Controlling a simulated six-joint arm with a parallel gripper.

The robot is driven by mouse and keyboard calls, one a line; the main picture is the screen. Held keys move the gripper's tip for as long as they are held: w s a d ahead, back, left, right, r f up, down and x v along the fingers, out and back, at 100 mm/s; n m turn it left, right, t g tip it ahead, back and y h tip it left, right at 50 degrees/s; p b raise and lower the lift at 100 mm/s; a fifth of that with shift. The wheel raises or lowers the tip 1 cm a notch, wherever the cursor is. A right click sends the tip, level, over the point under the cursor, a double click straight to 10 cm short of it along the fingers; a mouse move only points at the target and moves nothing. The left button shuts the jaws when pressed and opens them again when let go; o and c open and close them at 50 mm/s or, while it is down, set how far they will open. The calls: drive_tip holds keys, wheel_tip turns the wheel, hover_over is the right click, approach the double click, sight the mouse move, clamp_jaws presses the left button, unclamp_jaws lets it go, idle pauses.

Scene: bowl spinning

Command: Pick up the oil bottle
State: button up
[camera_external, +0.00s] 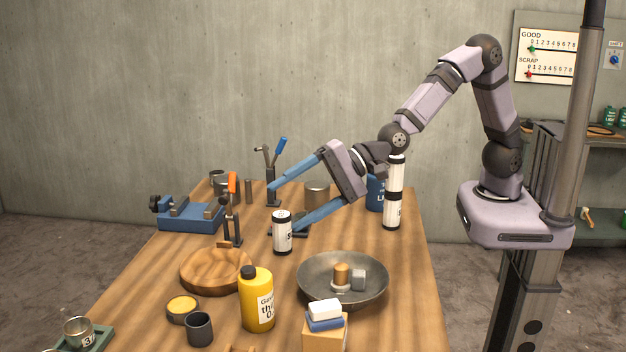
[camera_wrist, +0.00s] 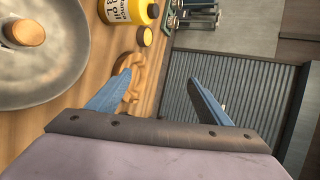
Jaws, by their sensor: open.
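The yellow bottle with a black cap (camera_external: 257,300) looks like the oil bottle; its label is only partly readable. It stands upright on the front of the table, left of the metal bowl. In the wrist view the yellow bottle (camera_wrist: 128,10) is cut off by the top edge. My gripper (camera_external: 282,209) is open and empty, with blue fingers spread wide. It hangs over the back part of the table, well apart from the bottle. In the wrist view its fingertips (camera_wrist: 160,78) have nothing between them.
The metal bowl (camera_external: 313,292) holds small blocks. A blue vise (camera_external: 190,217) is at left.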

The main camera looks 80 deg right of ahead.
drive_tip(key=a+f+m+t+y+b, duration=0.1)
drive_tip(key=a+f+m+t+b, duration=0.25)
drive_tip(key=a+m+b, duration=0.4)
drive_tip(key=m+t+h+b, duration=0.2)
drive_tip(key=m+t+b, duration=0.15)
drive_tip(key=m, duration=0.75)
approach(251, 276)
drive_tip(key=w+g, duration=0.1)
drive_tip(key=w, duration=0.2)
drive_tip(key=shift+d+f+p+x, duration=0.15)
drive_tip(key=shift+p+x, duration=0.35)
drive_tip(key=shift+x, duration=0.65)
drive_tip(key=shift+f+p+x, duration=0.2)
drive_tip(key=shift+p+x, duration=0.35)
drive_tip(key=shift+x, duration=0.65)
drive_tip(key=shift+d+f+p+x, duration=0.15)
drive_tip(key=shift+p+x, duration=0.35)
drive_tip(key=shift+x, duration=0.65)
drive_tip(key=c, duration=1.4)
